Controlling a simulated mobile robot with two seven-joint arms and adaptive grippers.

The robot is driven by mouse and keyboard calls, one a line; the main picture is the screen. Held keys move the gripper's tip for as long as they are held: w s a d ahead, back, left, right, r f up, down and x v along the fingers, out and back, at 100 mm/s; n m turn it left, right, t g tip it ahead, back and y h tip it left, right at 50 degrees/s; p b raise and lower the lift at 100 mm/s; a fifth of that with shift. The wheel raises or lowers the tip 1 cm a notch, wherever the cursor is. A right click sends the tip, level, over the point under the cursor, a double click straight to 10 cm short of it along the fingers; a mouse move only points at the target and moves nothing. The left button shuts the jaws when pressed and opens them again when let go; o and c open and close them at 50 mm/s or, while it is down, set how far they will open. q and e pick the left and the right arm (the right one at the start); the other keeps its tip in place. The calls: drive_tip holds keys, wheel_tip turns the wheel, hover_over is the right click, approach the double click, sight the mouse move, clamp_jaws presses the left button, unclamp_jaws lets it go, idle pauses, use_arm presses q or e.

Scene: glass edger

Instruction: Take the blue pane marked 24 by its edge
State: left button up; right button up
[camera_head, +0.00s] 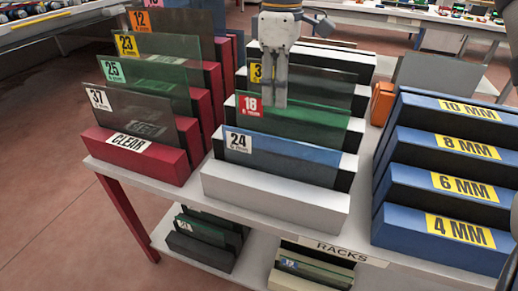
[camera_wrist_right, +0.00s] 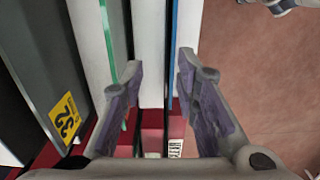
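The blue pane marked 24 (camera_head: 305,158) stands upright in the front slot of the white rack (camera_head: 275,200), its white label at its left end. In the right wrist view its blue edge (camera_wrist_right: 173,45) runs between my fingertips, nearer the right one. My right gripper (camera_head: 274,102) points down above the white rack and, in the head view, overlaps the green pane marked 18 (camera_head: 310,122). In the wrist view my right gripper (camera_wrist_right: 160,65) is open and holds nothing. The green pane's edge (camera_wrist_right: 108,40) lies just beyond the left finger. My left gripper is not seen.
A red rack marked CLEAR (camera_head: 130,150) with several panes stands left, close to the white rack. Blue racks marked in MM (camera_head: 430,225) stand right, with an orange object (camera_head: 382,103) behind. More panes (camera_head: 205,228) stand on the lower shelf.

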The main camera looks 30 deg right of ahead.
sight(279, 141)
drive_tip(key=s+f, duration=0.1)
drive_tip(key=f, duration=0.6)
drive_tip(key=s+f, duration=0.1)
drive_tip(key=f, duration=0.2)
drive_tip(key=shift+s+a+f, duration=0.15)
drive_tip(key=shift+s+a, duration=0.15)
drive_tip(key=shift+w+f, duration=0.15)
drive_tip(key=shift+f, duration=0.25)
clamp_jaws()
